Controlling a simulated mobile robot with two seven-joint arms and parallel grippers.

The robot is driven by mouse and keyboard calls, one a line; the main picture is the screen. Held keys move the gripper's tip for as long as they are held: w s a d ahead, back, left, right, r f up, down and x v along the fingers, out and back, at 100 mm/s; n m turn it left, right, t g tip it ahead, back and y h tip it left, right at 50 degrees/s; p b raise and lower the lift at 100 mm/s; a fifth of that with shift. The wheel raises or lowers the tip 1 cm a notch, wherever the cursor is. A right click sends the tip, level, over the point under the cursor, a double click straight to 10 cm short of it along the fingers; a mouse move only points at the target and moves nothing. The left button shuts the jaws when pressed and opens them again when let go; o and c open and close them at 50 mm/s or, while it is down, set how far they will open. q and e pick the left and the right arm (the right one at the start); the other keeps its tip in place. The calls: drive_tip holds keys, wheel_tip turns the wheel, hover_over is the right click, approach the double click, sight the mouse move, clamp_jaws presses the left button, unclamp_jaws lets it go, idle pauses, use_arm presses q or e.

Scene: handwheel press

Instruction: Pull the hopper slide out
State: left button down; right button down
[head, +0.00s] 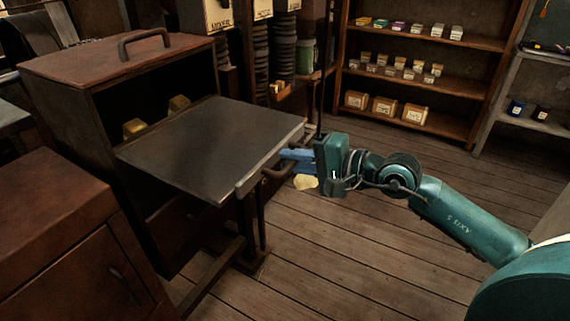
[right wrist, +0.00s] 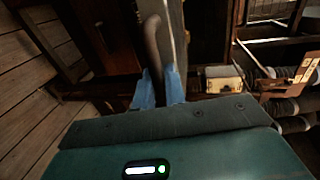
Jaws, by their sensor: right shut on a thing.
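The hopper slide (head: 215,145) is a flat dark plate with a paler front edge. It sticks well out of the open front of the hopper box (head: 130,70). A curved bar handle (head: 268,178) sits at its front edge; the handle also shows in the right wrist view (right wrist: 152,38). My right gripper (head: 287,160) has its blue fingers shut on this handle. In the right wrist view the fingers (right wrist: 160,88) lie either side of the handle's lower end, and the exact contact is partly hidden. My left gripper is in neither view.
Two yellow blocks (head: 134,127) show inside the box behind the slide. A brown cabinet (head: 60,235) stands at front left. Shelves with small boxes (head: 405,70) stand at the back. A yellow thing (head: 305,182) shows below the gripper.

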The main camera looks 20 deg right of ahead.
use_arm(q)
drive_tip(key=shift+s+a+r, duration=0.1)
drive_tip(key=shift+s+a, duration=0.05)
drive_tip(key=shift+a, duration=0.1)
use_arm(e)
drive_tip(key=shift+s+d+f, duration=0.1)
drive_tip(key=shift+s+d, duration=0.1)
drive_tip(key=shift+s, duration=0.1)
drive_tip(key=c, duration=1.9)
unclamp_jaws()
drive_tip(key=o, duration=0.4)
drive_tip(key=shift+s+d, duration=0.15)
drive_tip(key=shift+c, duration=0.2)
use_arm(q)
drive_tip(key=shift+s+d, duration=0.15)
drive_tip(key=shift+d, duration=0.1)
